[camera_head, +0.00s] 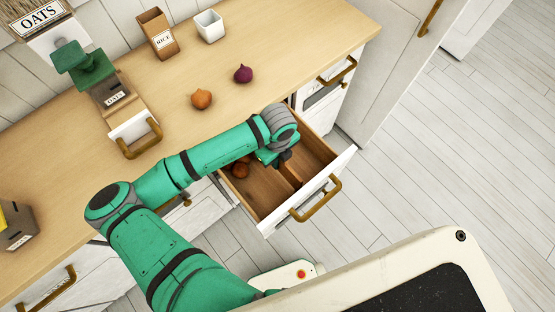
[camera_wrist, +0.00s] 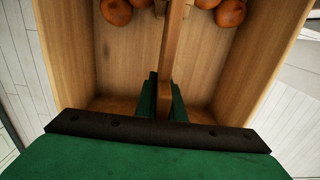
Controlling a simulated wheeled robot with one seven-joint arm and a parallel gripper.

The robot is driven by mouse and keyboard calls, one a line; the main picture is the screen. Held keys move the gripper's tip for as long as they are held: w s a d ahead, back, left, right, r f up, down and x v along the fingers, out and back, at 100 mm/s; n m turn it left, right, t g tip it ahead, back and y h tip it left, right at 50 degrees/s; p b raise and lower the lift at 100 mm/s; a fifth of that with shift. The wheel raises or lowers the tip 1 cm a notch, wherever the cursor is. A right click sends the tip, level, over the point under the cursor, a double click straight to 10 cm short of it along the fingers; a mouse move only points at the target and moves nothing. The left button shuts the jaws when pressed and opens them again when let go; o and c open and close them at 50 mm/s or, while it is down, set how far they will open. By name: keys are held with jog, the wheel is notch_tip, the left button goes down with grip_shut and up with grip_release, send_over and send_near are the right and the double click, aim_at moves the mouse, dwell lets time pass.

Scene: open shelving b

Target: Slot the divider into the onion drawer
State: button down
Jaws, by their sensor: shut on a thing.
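The onion drawer (camera_head: 333,185) is pulled open below the counter, with a white front and a brass handle. My gripper (camera_head: 279,160) is down inside it. In the wrist view my gripper (camera_wrist: 165,98) is shut on the divider (camera_wrist: 173,45), a thin wooden board seen edge-on that runs lengthwise near the drawer's middle. Part of the divider (camera_head: 287,181) also shows in the head view. Brown onions (camera_wrist: 230,12) lie in the drawer on both sides of the divider. Whether the divider is fully seated at its bottom cannot be told.
A yellow-brown onion (camera_head: 201,99) and a purple onion (camera_head: 243,73) sit on the wooden counter (camera_head: 290,48). A rice box (camera_head: 157,33) and a white pot (camera_head: 209,26) stand at the back. The floor right of the drawer is clear.

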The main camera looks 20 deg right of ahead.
jog(key=shift+w+f, duration=0.15)
jog(key=shift+f, duration=0.7)
jog(key=shift+a+f, duration=0.1)
jog(key=shift+f, duration=0.05)
jog(key=shift+f, duration=0.45)
jog(key=shift+f, duration=1.7)
jog(key=shift+f, duration=0.25)
jog(key=shift+f, duration=0.1)
jog(key=shift+f, duration=0.4)
jog(key=c, duration=1.8)
grip_release()
